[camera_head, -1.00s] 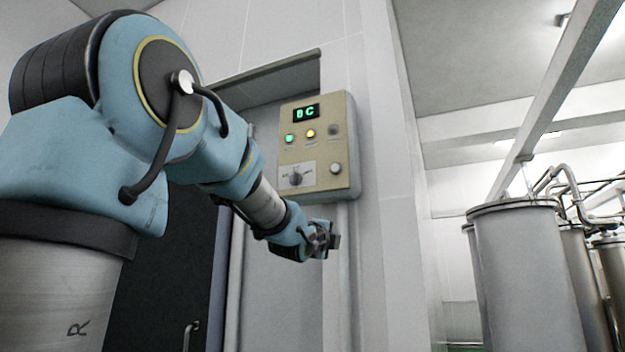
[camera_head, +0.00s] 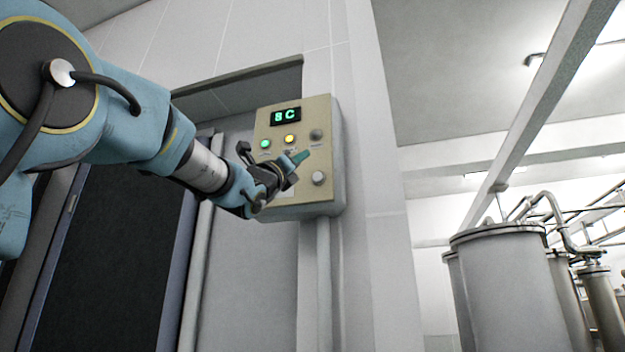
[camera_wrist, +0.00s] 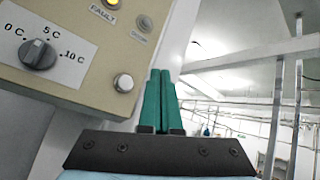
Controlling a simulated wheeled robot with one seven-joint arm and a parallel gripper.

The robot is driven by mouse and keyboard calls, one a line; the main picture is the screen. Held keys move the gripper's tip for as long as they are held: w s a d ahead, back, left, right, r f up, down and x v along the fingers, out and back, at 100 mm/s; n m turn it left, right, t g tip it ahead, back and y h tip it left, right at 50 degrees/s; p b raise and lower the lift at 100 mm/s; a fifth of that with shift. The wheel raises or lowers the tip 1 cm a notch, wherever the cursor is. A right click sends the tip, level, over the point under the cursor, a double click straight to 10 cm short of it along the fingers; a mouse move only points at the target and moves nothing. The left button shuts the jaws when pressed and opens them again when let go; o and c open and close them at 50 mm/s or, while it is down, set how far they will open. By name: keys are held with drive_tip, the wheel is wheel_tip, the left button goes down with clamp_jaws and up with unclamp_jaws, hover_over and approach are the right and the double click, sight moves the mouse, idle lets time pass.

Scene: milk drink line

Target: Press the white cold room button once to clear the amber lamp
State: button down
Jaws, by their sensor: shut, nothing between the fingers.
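A beige control box (camera_head: 326,151) hangs on the wall beside the doorway. Its round white button (camera_head: 318,178) sits at the lower right of its face; it also shows in the wrist view (camera_wrist: 124,83). The amber lamp (camera_head: 290,139) is lit, and in the wrist view the label FAULT stands by it. A green lamp (camera_head: 265,144) is lit to its left. My gripper (camera_head: 303,156) is shut and empty in front of the box, its green fingertips left of and above the button in the head view. In the wrist view the fingers (camera_wrist: 160,73) are right of the button, apart from it.
The display (camera_head: 285,116) reads 8C. A temperature dial (camera_wrist: 40,54) is left of the button in the wrist view; my gripper hides it in the head view. A grey unlit round fitting (camera_head: 316,134) is above the button. Steel tanks (camera_head: 505,290) stand at right.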

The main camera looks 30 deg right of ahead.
sight(313, 175)
drive_tip(key=shift+w, duration=0.1)
drive_tip(key=shift+w+d+p, duration=2.45)
drive_tip(key=shift+w+d, duration=0.6)
drive_tip(key=shift+w, duration=0.1)
drive_tip(key=shift+w+f, duration=0.1)
drive_tip(key=shift+w+d+b, duration=0.2)
drive_tip(key=shift+d+b, duration=0.05)
drive_tip(key=shift+b, duration=0.1)
